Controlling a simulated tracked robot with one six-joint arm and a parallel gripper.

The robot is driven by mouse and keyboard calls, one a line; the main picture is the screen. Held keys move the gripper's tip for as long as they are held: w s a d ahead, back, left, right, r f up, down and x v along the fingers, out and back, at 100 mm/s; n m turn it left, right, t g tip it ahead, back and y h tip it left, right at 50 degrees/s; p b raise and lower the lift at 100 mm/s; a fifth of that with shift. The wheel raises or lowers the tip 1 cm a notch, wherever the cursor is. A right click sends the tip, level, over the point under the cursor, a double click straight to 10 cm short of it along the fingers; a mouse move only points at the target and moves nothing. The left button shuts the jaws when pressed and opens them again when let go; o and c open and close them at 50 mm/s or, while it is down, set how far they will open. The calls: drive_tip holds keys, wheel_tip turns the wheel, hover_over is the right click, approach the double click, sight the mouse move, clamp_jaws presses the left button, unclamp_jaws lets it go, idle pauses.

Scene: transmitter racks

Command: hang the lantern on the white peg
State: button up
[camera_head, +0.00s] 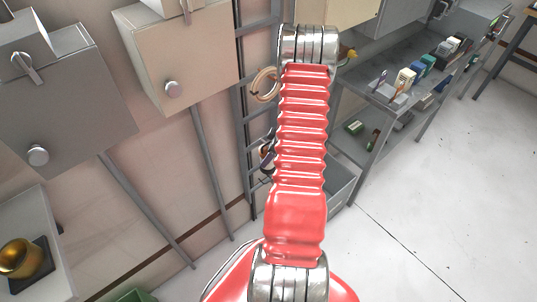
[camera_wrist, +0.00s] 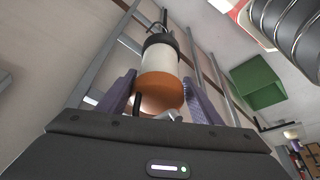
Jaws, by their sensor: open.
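In the wrist view, the lantern (camera_wrist: 160,62) has a dark top with a thin handle, a white middle and an orange lower band. It stands out in front of the wall rails, between or just beyond the fingers of my gripper (camera_wrist: 158,102). The two purple-grey fingers are spread on either side of it. I cannot tell whether they touch it. A small dark rod and a pale piece show below the lantern, by the palm. In the head view my red arm hides the gripper and the lantern. I cannot make out the white peg in either view.
A grey ladder-like rack (camera_head: 245,130) with a coil (camera_head: 264,84) stands left of my arm. Cabinets (camera_head: 180,55) line the wall. A shelf bench (camera_head: 385,90) holds small items at right. A green bin (camera_wrist: 257,82) shows in the wrist view. The right floor is clear.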

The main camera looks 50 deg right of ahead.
drive_tip(key=shift+w+d+r, duration=0.1)
drive_tip(key=shift+w+d, duration=0.1)
drive_tip(key=shift+d, duration=0.05)
drive_tip(key=v, duration=1.3)
drive_tip(key=shift+s+r, duration=0.2)
drive_tip(key=shift+s, duration=0.25)
drive_tip(key=shift+a, duration=0.15)
